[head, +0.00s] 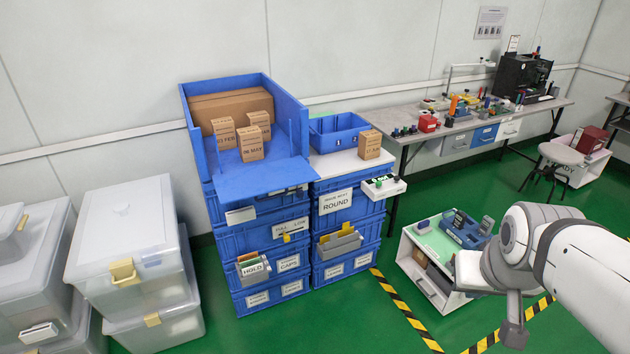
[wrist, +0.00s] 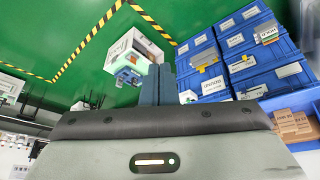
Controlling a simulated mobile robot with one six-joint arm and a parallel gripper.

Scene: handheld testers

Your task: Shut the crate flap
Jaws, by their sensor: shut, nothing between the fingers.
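The open-fronted blue crate (head: 293,105) sits on top of the left stack. Its flap (head: 265,181) is folded down, sticking out from the front edge. Brown cartons (head: 251,145) stand inside the crate behind the flap; cartons also show at the right of the wrist view (wrist: 292,124). My gripper (wrist: 157,72) is shut and empty in the wrist view. In the head view my arm is at the lower right, well apart from the crate and flap; the fingertips are hard to make out there.
A shorter blue stack stands right of the crate, topped by a small blue crate (head: 338,133) and a carton (head: 369,145). A low white cabinet (head: 432,284) with devices stands near my arm. Clear plastic bins (head: 125,235) stand left. Green floor (head: 370,335) is open in front.

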